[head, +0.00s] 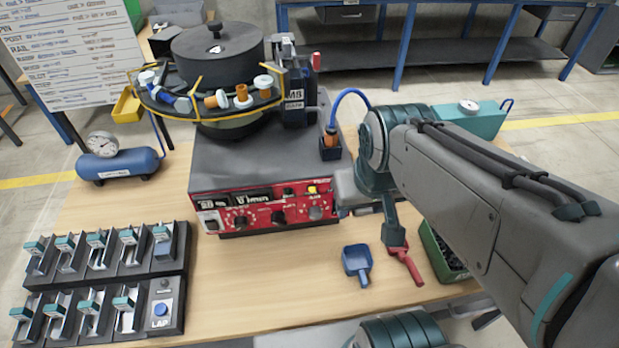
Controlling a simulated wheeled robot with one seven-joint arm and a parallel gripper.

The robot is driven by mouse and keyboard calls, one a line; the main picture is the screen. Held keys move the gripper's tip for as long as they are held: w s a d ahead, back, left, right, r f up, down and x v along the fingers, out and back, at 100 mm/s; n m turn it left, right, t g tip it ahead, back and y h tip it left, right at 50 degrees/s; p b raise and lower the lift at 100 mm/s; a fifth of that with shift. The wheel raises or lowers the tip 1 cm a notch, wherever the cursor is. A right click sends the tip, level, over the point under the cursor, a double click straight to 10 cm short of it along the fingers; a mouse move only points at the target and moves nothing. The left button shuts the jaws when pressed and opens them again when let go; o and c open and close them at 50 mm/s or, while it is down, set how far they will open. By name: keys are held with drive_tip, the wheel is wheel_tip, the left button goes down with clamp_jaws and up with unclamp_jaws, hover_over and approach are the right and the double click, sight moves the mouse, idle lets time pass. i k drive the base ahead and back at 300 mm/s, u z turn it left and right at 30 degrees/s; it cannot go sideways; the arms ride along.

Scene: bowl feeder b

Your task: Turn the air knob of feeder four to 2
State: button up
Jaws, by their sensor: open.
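The red control panel (265,208) is on the front of the dark feeder base (235,165). It has a left knob (240,221), a middle dark knob (278,217) and a right knob (315,212), with small displays above. The labels and knob settings are too small to read, so I cannot tell which is the air knob. My gripper (345,205) is at the panel's right end, beside the right knob and partly hidden by my arm. It is open, with nothing visible in it; I cannot tell whether it touches the panel.
A blue air tank (120,165) stands left, slotted racks (100,260) front left. Table (260,280) before the panel is clear.

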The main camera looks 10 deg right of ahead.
sight(315, 213)
drive_tip(key=z, duration=0.05)
drive_tip(key=k, duration=1.3)
drive_tip(key=u, duration=0.6)
drive_tip(key=i, duration=0.5)
